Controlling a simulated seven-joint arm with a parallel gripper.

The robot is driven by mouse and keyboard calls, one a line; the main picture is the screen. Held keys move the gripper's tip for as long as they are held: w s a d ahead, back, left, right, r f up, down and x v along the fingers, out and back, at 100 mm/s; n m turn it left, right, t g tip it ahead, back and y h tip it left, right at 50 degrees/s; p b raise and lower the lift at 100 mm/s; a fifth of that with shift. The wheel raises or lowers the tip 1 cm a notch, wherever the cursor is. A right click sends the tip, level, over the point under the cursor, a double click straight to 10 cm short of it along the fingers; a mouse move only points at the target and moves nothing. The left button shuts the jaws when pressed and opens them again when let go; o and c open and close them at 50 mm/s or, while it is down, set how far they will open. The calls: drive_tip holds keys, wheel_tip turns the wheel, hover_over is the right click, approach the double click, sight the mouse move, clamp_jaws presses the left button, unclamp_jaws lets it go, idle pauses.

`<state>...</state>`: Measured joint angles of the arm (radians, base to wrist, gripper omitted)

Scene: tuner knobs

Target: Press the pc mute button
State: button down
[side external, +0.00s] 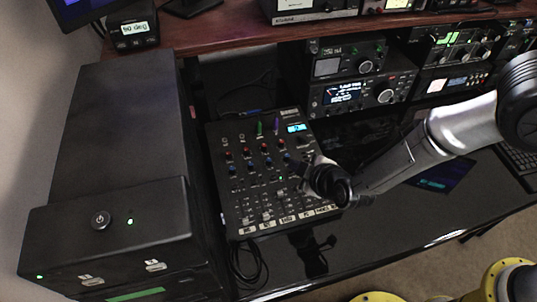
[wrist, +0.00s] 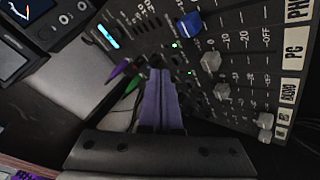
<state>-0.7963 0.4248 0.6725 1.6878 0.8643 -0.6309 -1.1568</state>
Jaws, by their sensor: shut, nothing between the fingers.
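The mixer (side external: 240,190) lies on the black desk, with rows of knobs, small buttons and sliders. Its PC label (side external: 305,215) is on the front edge, and the PC label also shows in the wrist view (wrist: 294,45). A PC-side slider cap (wrist: 211,62) is pale grey. A green light (wrist: 191,72) shows near that row; I cannot single out the PC mute button. My gripper (wrist: 158,72) is shut and empty, its fingertips over the mixer's knob area beside a dark knob. In the side view my gripper (side external: 308,165) hangs over the right part; contact cannot be told.
A large black case (side external: 110,225) is left of the mixer. Radio units (side external: 350,90) are behind. Bare glossy desk (side external: 400,230) lies to the right.

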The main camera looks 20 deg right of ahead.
sight(295, 181)
drive_tip(key=shift+f, duration=0.4)
drive_tip(key=shift+f, duration=0.4)
idle(0.5)
drive_tip(key=shift+r, duration=0.85)
wheel_tip(295, 181, up, 6)
drive_tip(key=shift+s, duration=0.3)
idle(0.3)
idle(0.4)
